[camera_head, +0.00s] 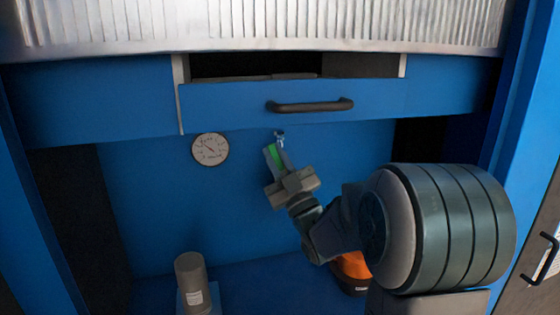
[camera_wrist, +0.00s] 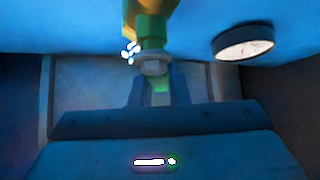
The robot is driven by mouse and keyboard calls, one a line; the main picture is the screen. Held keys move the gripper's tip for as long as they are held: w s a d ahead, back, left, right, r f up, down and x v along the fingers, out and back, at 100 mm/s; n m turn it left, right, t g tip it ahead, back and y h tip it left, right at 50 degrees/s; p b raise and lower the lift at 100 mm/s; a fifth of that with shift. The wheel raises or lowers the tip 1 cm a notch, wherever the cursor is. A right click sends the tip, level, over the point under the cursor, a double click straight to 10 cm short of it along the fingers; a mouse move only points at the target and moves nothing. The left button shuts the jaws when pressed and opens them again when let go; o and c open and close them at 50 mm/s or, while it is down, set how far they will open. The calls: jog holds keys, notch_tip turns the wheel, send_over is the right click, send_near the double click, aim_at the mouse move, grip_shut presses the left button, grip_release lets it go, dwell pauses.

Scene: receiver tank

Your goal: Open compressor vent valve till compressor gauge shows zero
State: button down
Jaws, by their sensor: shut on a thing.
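The compressor gauge (camera_head: 210,149) is a round white dial on the blue panel under the drawer. It also shows at the upper right of the wrist view (camera_wrist: 245,43). Its needle is too small to read surely. The vent valve (camera_head: 280,134) is a small metal fitting to the right of the gauge. In the wrist view the valve (camera_wrist: 152,30) has a green and yellow body and a grey collar. My gripper (camera_head: 275,152) points up at the valve and is shut on it; the fingertips (camera_wrist: 158,88) partly hide the gripped part. Green shows between the fingers.
A blue drawer (camera_head: 300,106) with a black handle (camera_head: 310,105) is above the gripper, partly open. A grey cylinder (camera_head: 190,275) stands at the lower left. An orange object (camera_head: 352,268) is partly hidden behind my arm. Blue posts frame both sides.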

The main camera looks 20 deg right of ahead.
jog(key=shift+a+r, duration=0.15)
jog(key=shift+r, duration=0.25)
jog(key=c, duration=1.4)
grip_release()
jog(key=shift+a, duration=0.1)
jog(key=shift+d+f, duration=0.2)
jog(key=b+v, duration=0.1)
jog(key=v, duration=1.2)
jog(key=shift+s+d+f, duration=0.1)
jog(key=shift+s+f, duration=0.15)
